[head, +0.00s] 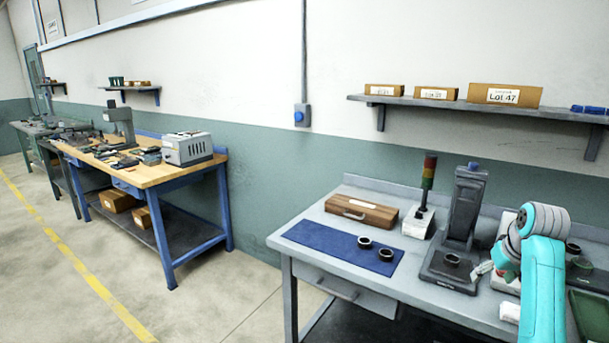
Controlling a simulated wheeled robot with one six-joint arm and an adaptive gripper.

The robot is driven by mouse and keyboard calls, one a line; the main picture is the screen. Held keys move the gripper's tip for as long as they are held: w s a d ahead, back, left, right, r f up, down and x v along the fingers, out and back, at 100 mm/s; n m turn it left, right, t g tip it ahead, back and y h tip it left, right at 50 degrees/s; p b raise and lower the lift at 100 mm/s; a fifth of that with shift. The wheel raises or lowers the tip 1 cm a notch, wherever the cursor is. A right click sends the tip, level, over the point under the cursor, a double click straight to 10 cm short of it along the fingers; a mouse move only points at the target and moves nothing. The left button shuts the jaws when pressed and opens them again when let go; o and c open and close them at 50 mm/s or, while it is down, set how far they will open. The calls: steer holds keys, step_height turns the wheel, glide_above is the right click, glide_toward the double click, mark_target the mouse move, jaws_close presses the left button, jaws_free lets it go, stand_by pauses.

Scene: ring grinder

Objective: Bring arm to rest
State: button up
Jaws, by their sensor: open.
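My arm (543,270) is at the right side of the head view, bent over the grey bench. My gripper (482,270) points left and down beside the dark grinder (462,215). It is small in the picture, and its fingers are partly lost against the bench. I see nothing held in it. A dark ring (452,260) sits on the grinder's base, just left of my gripper and apart from it as far as I can tell.
Two dark rings (365,242) (386,254) lie on the blue mat (325,243). A wooden box (361,211) and a signal light (428,180) stand behind. A green tray (590,318) is at the right edge. A shelf (450,101) with boxes hangs above. Open floor lies left.

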steer(key=s+a+f+t, duration=0.1)
steer(key=s+a+f, duration=0.15)
steer(key=f, duration=0.45)
steer(key=s+a+f, duration=0.1)
steer(key=a+f, duration=0.3)
steer(key=f, duration=0.3)
steer(key=s+a+f+t, duration=0.1)
steer(key=s+a+f, duration=0.15)
steer(key=f, duration=0.55)
steer(key=s+a+f+t, duration=0.2)
steer(key=s+a+f, duration=0.8)
steer(key=s, duration=0.4)
steer(key=s+a+t, duration=0.2)
steer(key=s+a, duration=0.1)
steer(key=s, duration=0.7)
steer(key=s+a+t, duration=0.1)
steer(key=s+a, duration=0.3)
steer(key=s, duration=0.6)
steer(key=s+a+r+n+t, duration=0.1)
steer(key=s+a+r+t, duration=0.2)
steer(key=s+r, duration=1.4)
steer(key=shift+s+y, duration=0.3)
steer(key=shift+s, duration=0.1)
